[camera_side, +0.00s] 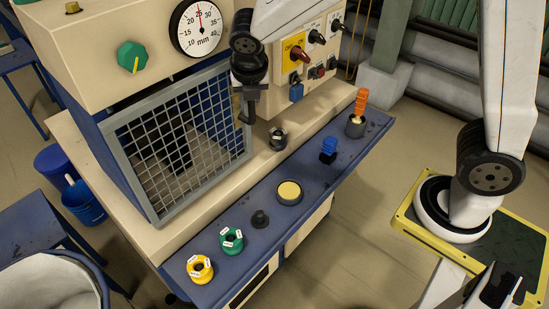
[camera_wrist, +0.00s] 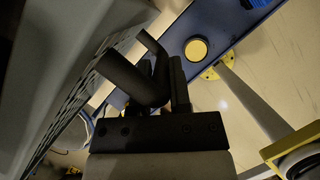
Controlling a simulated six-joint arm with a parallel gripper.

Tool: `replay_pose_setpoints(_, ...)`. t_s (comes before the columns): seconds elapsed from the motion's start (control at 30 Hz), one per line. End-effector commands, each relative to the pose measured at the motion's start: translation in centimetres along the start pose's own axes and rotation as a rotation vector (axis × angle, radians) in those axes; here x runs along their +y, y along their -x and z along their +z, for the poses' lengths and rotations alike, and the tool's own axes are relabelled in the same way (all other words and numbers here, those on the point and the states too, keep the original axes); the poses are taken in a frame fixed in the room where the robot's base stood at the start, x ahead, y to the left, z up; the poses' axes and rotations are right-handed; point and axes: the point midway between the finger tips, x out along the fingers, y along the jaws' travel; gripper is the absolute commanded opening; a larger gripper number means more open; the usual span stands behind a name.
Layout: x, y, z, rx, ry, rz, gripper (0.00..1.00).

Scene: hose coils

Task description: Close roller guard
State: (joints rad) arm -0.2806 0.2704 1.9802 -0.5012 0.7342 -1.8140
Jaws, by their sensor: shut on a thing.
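The roller guard (camera_side: 132,176) is a grey-framed wire-mesh panel on the front of the cream machine. It stands tilted across the roller opening, and the dark inside shows through the mesh. Its grey frame also fills the left of the wrist view (camera_wrist: 60,50). My gripper (camera_side: 246,98) is at the guard's right edge, shut on a dark bar-like handle (camera_wrist: 125,78). The fingers (camera_wrist: 168,80) overlap the handle in the wrist view, so their exact contact is hard to see. I cannot tell how wide any gap behind the guard is.
A switch panel (camera_side: 305,50) is close on the right.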

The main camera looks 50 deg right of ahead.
Motion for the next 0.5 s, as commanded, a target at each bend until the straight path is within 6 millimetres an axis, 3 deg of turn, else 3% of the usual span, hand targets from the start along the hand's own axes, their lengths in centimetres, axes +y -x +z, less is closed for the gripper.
replay_pose_setpoints(0.13, -0.07, 0.09, 0.09, -0.001, -0.005, 0.0, 0.0)
replay_pose_setpoints(0.17, -0.07, 0.09, 0.08, -0.001, -0.005, 0.0, 0.3)
replay_pose_setpoints(0.2, -0.07, 0.09, 0.07, -0.001, -0.005, 0.0, 0.42)
replay_pose_setpoints(0.27, -0.07, 0.09, 0.05, -0.001, -0.005, 0.0, 0.58)
replay_pose_setpoints(0.5, -0.06, 0.05, -0.03, 0.0, -0.004, -0.001, 0.58)
